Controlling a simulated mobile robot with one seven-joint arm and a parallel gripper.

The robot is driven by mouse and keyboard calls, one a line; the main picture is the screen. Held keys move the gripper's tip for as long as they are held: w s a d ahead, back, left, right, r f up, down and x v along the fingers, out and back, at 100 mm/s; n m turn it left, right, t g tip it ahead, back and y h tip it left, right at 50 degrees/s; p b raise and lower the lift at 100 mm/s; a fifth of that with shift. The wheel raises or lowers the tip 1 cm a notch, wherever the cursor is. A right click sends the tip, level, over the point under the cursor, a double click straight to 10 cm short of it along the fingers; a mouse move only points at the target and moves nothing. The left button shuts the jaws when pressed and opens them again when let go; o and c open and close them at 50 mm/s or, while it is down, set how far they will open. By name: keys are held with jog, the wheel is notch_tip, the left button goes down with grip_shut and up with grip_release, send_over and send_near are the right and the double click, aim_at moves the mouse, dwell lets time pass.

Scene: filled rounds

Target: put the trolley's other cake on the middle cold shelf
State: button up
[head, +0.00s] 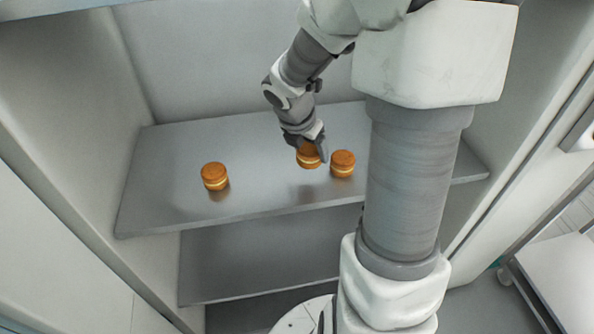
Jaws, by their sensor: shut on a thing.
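Three small round orange-brown cakes with a pale filling layer show at the metal shelf (265,185) in the head view. One cake (214,176) stands upright on the left part of the shelf. Another cake (343,163) stands upright right of the middle. My gripper (311,150) points down and is shut on the third cake (308,160), just left of the right-hand cake. The gripper hides the top of the held cake. I cannot tell whether the held cake touches the shelf.
A lower shelf (260,260) shows below and looks empty where visible. Cabinet side walls stand left and right. A metal trolley (565,285) stands outside at the lower right. The shelf is clear between the left cake and the held one. My arm hides the shelf's right part.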

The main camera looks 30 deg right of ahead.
aim_at(300, 173)
jog(key=a+f, duration=0.1)
jog(key=w+a+f, duration=0.1)
jog(key=shift+w+a+b, duration=0.3)
jog(key=shift+f+b, duration=0.9)
jog(key=shift+f, duration=1)
jog(key=shift+f, duration=0.1)
jog(key=o, duration=0.8)
jog(key=shift+c, duration=0.2)
jog(key=p+v, duration=0.4)
jog(key=v, duration=0.8)
